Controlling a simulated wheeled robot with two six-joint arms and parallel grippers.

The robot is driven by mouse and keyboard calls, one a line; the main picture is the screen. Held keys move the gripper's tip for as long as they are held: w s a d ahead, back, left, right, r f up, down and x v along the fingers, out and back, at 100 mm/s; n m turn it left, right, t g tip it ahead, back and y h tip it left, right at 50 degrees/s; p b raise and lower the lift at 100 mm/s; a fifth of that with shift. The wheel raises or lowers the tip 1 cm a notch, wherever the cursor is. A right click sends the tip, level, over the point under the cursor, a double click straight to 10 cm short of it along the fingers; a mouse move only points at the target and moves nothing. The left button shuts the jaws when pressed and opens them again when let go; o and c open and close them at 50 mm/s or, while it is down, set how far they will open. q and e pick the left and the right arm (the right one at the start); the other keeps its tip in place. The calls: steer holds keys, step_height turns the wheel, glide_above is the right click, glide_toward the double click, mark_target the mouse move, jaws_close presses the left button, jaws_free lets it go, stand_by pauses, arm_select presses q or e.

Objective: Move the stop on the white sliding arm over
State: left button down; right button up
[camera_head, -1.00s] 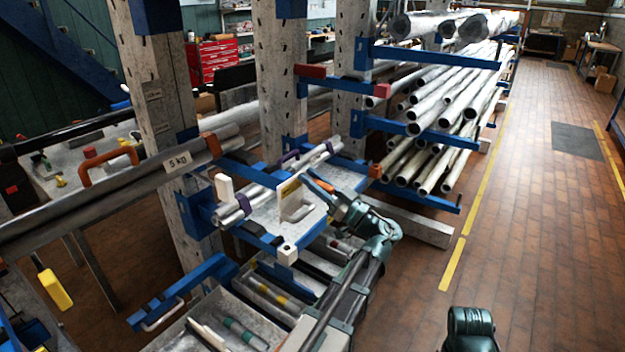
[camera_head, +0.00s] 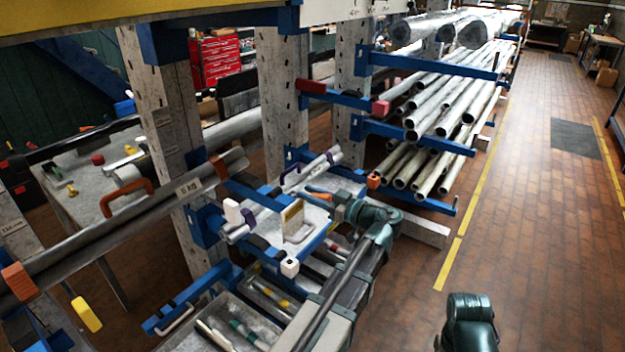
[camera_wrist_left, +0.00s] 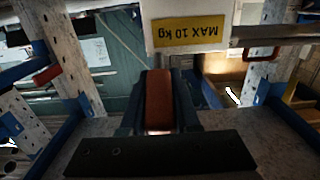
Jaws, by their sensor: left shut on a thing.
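The white plate with a yellow label (camera_head: 292,216) stands upright by the blue rack arms at the middle in the head view. In the left wrist view its white face (camera_wrist_left: 187,18) reads "MAX 10 kg", upside down, just ahead of my fingers. My left gripper (camera_head: 322,195) is beside the plate, on its right. In the left wrist view the gripper (camera_wrist_left: 159,110) is shut on an orange-red stop (camera_wrist_left: 159,98). In the head view my gripper and wrist hide most of that stop. My right arm shows only as a dark link at bottom right; its gripper is out of view.
Blue rack arms carry long pipes (camera_head: 455,110) at the back right. A tray of tools (camera_head: 240,325) lies below my left arm. A pipe with a 5 kg tag (camera_head: 188,188) runs at left. A yellow beam (camera_head: 90,12) crosses the top. The tiled floor at right is clear.

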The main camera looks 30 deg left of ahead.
arm_select(q)
steer(key=a+r+h+p, duration=0.1)
steer(key=r+h+p, duration=0.1)
steer(key=p, duration=0.3)
steer(key=a+r+h+p, duration=0.1)
steer(key=r+h+p, duration=0.1)
steer(key=p, duration=0.4)
steer(key=shift+a+h, duration=0.2)
steer(key=shift+h, duration=0.4)
steer(key=a+h+p, duration=0.1)
steer(key=p, duration=0.2)
steer(key=a+h+p, duration=0.1)
steer(key=h+p, duration=0.1)
steer(key=p, duration=0.1)
steer(key=a+h+p, duration=0.1)
steer(key=h+p, duration=0.1)
steer(key=shift+w+a+r+g+p, duration=0.1)
steer(key=shift+w+r+g+p, duration=0.2)
steer(key=shift+p, duration=0.1)
steer(key=shift+a+f+h+p, duration=0.15)
steer(key=shift+a+h+p, duration=0.6)
steer(key=shift+h, duration=0.45)
steer(key=shift+a+f+h+p, duration=0.25)
steer(key=shift+h+p, duration=0.25)
steer(key=shift+h, duration=0.3)
steer(key=c, duration=0.6)
jaws_free()
steer(key=shift+a, duration=0.2)
steer(key=shift+c, duration=0.2)
